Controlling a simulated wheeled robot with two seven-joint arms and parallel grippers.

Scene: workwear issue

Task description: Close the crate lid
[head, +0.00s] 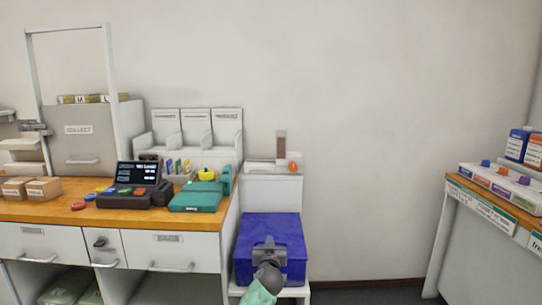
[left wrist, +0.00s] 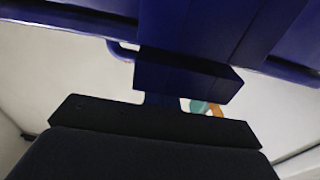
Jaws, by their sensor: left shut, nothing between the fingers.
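The blue crate (head: 298,262) stands on a low white stand right of the wooden counter. Its blue lid (head: 270,224) looks flat across the top in the head view; whether it is fully down is hard to tell. My left gripper (head: 268,243) is shut and empty, over the front part of the crate and hiding the middle of its front. Dark blue crate parts (left wrist: 70,22) fill the top of the left wrist view, close to the gripper. I cannot tell whether they touch. My right gripper is not in view.
The wooden counter (head: 135,208) on the left holds a terminal (head: 138,175), a teal case (head: 197,196) and small boxes. A white unit (head: 272,196) stands behind the crate. A shelf table (head: 490,208) is far right; the floor between is clear.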

